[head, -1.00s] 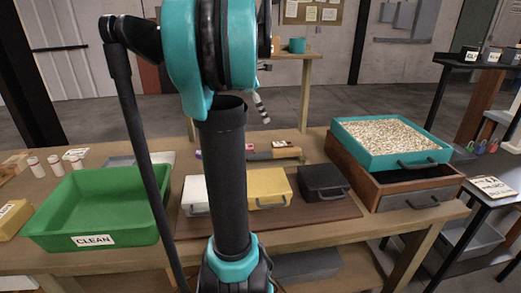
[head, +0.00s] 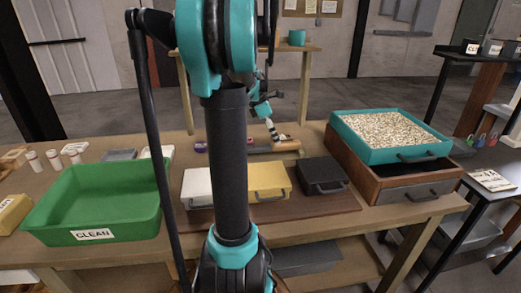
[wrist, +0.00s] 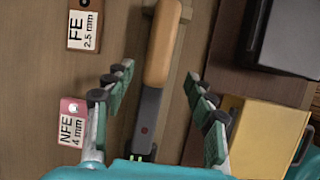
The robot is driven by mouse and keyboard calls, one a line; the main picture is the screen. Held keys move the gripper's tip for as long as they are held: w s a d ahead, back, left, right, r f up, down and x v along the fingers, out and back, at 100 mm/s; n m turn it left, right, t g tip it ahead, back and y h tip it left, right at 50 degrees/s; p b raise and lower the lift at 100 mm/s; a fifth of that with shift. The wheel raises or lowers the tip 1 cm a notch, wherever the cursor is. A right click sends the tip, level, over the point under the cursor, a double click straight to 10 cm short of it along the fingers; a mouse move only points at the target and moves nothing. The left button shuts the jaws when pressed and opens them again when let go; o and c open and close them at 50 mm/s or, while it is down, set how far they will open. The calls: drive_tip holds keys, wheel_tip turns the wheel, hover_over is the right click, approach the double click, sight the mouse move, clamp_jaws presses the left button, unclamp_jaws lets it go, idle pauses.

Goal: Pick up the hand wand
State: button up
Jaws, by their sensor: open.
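The hand wand (wrist: 150,110) has a tan wooden handle and a dark grey body with a small red dot and green lights. In the wrist view it lies lengthwise between the two fingers of my gripper (wrist: 158,78), which are spread apart and not touching it. The handle reaches past the fingertips, and the lower end of the body is hidden by my gripper. In the head view the wand (head: 288,146) lies on the bench behind the cases, partly hidden by my arm. My gripper (head: 274,132) is just above it there.
A yellow case (wrist: 262,135) and a black case (wrist: 285,45) stand right of the wand in the wrist view. Tags marked FE (wrist: 86,25) and NFE (wrist: 72,125) lie left. A green CLEAN tray (head: 50,222) and a teal tray (head: 375,158) of pale grains flank the bench's middle.

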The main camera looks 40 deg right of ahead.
drive_tip(key=shift+w+x, duration=0.2)
drive_tip(key=shift+x, duration=1.75)
drive_tip(key=shift+c, duration=0.5)
clamp_jaws()
